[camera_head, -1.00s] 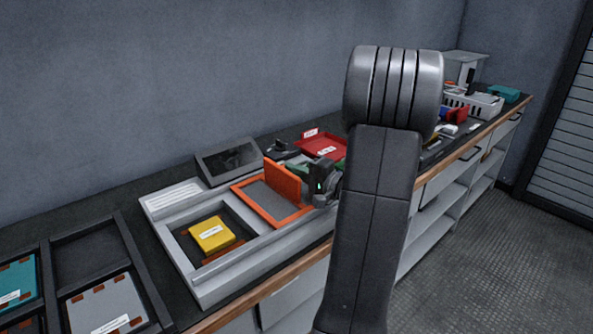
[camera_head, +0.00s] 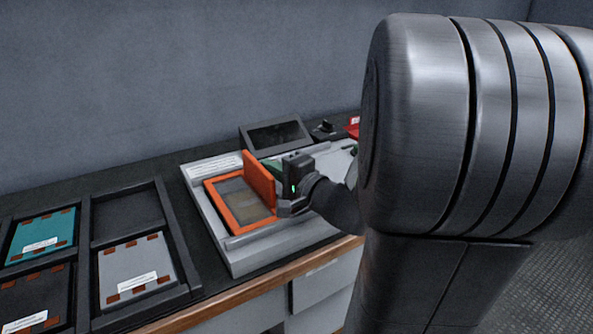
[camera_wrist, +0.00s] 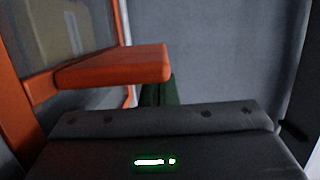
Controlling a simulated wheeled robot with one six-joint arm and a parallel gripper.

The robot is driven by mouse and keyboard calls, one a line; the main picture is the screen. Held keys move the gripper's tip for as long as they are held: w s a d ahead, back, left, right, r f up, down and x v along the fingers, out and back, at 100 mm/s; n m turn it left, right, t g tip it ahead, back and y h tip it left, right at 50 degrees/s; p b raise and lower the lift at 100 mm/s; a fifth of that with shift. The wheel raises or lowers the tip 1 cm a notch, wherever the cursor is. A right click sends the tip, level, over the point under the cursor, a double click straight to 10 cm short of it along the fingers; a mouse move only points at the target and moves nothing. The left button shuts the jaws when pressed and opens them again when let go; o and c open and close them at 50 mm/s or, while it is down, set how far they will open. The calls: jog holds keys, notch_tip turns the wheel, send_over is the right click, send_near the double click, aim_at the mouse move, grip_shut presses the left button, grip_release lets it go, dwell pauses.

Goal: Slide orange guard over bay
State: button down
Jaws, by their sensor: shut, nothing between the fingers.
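The orange guard (camera_head: 211,204) is a flat frame with a see-through grey window and an upright orange plate (camera_head: 259,180) along its right side. It lies over the left bay of the grey bench unit (camera_head: 240,262). A dim yellowish shape shows through the window. My gripper (camera_head: 286,206) is shut and empty, low at the right side of the upright plate. I cannot tell whether they touch. In the wrist view, an orange bar of the guard (camera_wrist: 115,66) sticks out close ahead. My fingertips are mostly hidden there.
A dark rack at left holds a teal module (camera_head: 42,236) and a grey module (camera_head: 137,270). A tilted dark screen (camera_head: 275,136) stands behind the unit. The wooden counter edge (camera_head: 270,281) runs along the front.

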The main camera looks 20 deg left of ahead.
jog(key=shift+s+a+b, duration=0.35)
jog(key=shift+s+a, duration=0.5)
jog(key=shift+s, duration=0.3)
jog(key=shift+w+d, duration=0.1)
jog(key=shift+w, duration=0.1)
jog(key=w+d, duration=0.1)
jog(key=w+d+b, duration=0.1)
jog(key=w+d, duration=0.1)
jog(key=shift+d, duration=0.3)
jog(key=v, duration=0.9)
jog(key=shift+s+a+p, duration=0.1)
jog(key=shift+s+p, duration=0.1)
jog(key=shift+p, duration=0.1)
jog(key=shift+w+a, duration=0.1)
jog(key=shift+a, duration=0.05)
